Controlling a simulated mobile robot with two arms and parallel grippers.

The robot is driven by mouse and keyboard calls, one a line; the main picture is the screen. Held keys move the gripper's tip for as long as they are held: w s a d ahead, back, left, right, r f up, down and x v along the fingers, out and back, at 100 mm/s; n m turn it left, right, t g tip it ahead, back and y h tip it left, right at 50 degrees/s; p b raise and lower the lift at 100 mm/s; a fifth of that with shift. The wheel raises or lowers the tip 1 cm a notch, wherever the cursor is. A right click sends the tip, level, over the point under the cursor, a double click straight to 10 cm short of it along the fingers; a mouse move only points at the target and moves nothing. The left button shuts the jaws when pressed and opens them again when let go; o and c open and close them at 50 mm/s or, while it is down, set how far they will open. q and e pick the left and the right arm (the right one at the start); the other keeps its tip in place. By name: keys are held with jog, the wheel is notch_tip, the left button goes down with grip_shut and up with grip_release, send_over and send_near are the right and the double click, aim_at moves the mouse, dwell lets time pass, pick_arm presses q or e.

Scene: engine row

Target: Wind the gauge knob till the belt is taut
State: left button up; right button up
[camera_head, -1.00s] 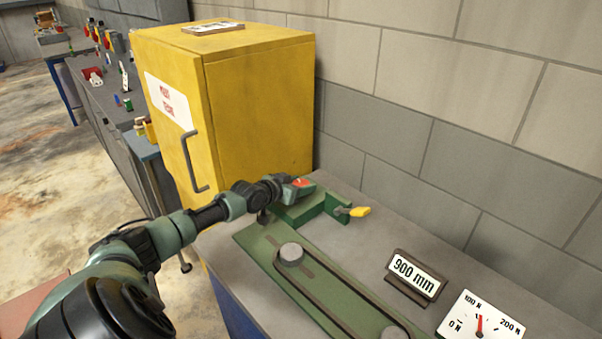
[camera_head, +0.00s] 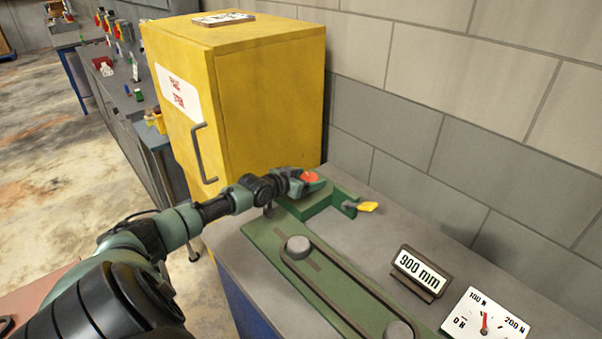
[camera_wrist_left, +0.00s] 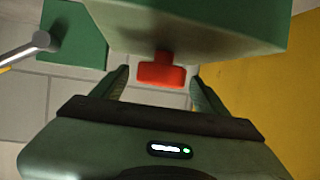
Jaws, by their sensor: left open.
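A red knob (camera_head: 311,176) sits on the green block (camera_head: 318,201) at the far end of the belt rig. My left gripper (camera_head: 306,181) is at the knob, open. In the left wrist view, the red knob (camera_wrist_left: 162,73) is between the open fingers, with a gap on both sides. A dark belt (camera_head: 345,290) loops around a near grey pulley (camera_head: 399,331) and a far one (camera_head: 298,247) on the green base plate. The white gauge (camera_head: 486,316) has its red needle close to the 100 N mark. My right gripper is not in view.
A yellow lever (camera_head: 368,206) sticks out beside the green block. A "900 mm" sign (camera_head: 420,271) stands on the grey bench (camera_head: 372,240). A yellow cabinet (camera_head: 265,105) stands close behind my left arm, and a block wall (camera_head: 450,150) runs along the right.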

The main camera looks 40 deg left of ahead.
aim_at(307, 178)
pick_arm(q)
jog(key=v, duration=0.5)
jog(key=shift+s+r+p, duration=0.1)
jog(key=shift+s+p, duration=0.2)
jog(key=shift+p, duration=0.1)
jog(key=shift+s+r, duration=0.35)
jog(key=shift+s, duration=0.25)
